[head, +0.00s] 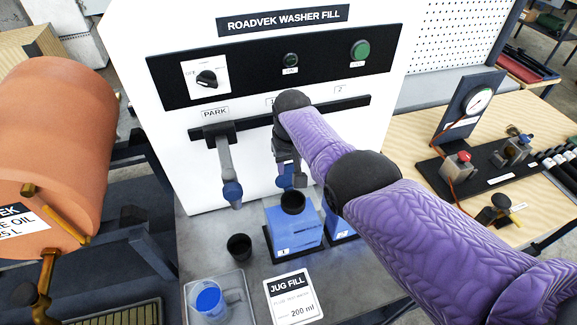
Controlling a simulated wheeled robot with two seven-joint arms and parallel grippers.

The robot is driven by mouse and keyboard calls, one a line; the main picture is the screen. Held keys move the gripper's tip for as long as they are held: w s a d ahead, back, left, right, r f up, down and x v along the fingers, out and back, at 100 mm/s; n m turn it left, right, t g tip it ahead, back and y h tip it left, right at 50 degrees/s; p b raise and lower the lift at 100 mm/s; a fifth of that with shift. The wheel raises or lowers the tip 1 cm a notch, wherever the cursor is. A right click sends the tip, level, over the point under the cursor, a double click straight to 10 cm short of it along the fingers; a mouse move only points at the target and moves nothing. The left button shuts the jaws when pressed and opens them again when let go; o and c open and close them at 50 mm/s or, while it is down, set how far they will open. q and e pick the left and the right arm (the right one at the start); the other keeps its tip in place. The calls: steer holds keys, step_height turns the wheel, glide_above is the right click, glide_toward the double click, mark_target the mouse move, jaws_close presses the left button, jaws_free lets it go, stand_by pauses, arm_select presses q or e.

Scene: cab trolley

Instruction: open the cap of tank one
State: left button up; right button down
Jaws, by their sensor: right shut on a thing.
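Tank one (284,234) is a blue box with a white label "1", standing on the grey bench below the washer fill panel. A round black piece (292,203) with a dark middle sits on its top; I cannot tell whether this is the cap or an open neck. My right gripper (291,179) reaches in from the right and is just above the tank's top. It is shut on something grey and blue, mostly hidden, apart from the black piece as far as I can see. My left gripper is not in view.
A small black cup-shaped piece (239,247) stands left of tank one. A jug with blue liquid (209,300) is in a tray at front left. A nozzle (229,175) hangs at PARK. Tank two (336,222) is close on the right, partly behind my arm.

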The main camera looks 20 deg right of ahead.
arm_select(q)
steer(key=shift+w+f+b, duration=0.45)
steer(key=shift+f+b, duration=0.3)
arm_select(e)
steer(key=shift+w+a+f, duration=0.1)
steer(key=shift+w+f, duration=0.45)
steer(key=shift+w, duration=0.1)
steer(key=shift+c, duration=1.9)
jaws_free()
steer(key=shift+w, duration=0.2)
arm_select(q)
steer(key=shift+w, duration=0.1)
arm_select(e)
steer(key=shift+w, duration=0.1)
steer(key=shift+w+r, duration=0.1)
